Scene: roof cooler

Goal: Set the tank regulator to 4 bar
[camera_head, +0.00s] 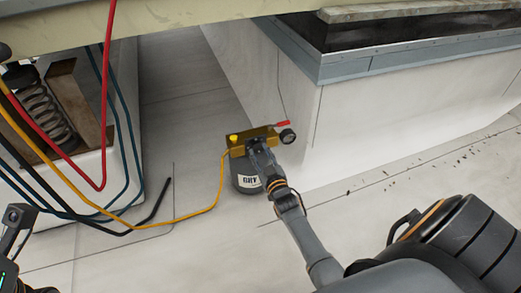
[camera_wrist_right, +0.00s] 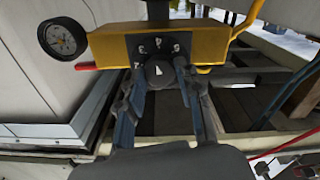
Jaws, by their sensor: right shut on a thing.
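The tank (camera_head: 246,180) is a dark grey cylinder with a white label, standing on the roof beside the pale curb. Its yellow regulator block (camera_head: 250,140) sits on top and also shows in the wrist view (camera_wrist_right: 105,45). The round dark knob (camera_wrist_right: 158,74) has a white mark pointing roughly up in that picture, below small white numerals too blurred to read surely. My right gripper (camera_head: 257,152) is shut on the knob, one finger on each side. The round gauge (camera_wrist_right: 63,38) has an unreadable needle. Part of my left gripper (camera_head: 15,218) shows at the left edge.
A red lever (camera_head: 283,123) sticks out beside the gauge. A yellow hose (camera_head: 200,212) runs from the regulator to the left, among dark and red hoses. A coil spring (camera_head: 45,100) stands at left.

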